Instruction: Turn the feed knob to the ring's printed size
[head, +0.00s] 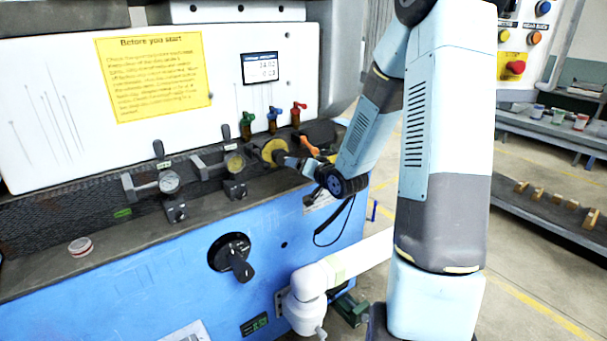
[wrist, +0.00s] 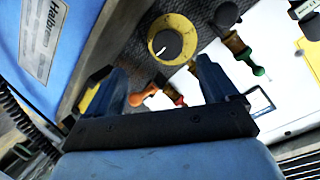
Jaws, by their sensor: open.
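A dark round knob on a yellow dial (wrist: 172,38) is ahead of my gripper in the wrist view. Its white pointer line slants toward the lower left, and any scale marks are too small to read. The yellow dial (head: 272,150) also shows in the head view, at the right end of the machine ledge. My gripper (wrist: 164,72) is open and empty, with its fingers apart and short of the dial. In the head view my gripper (head: 291,162) is close to the dial's right side. A small white and red ring-like piece (head: 80,247) lies on the ledge at left; no print is readable.
Red, blue and green valve handles (head: 273,117) stand above the dial. An orange lever (wrist: 142,95) lies between my fingers in the wrist view. Gauges (head: 169,182) line the ledge. A large black rotary switch (head: 233,257) is on the blue front. A yellow notice (head: 155,75) hangs above.

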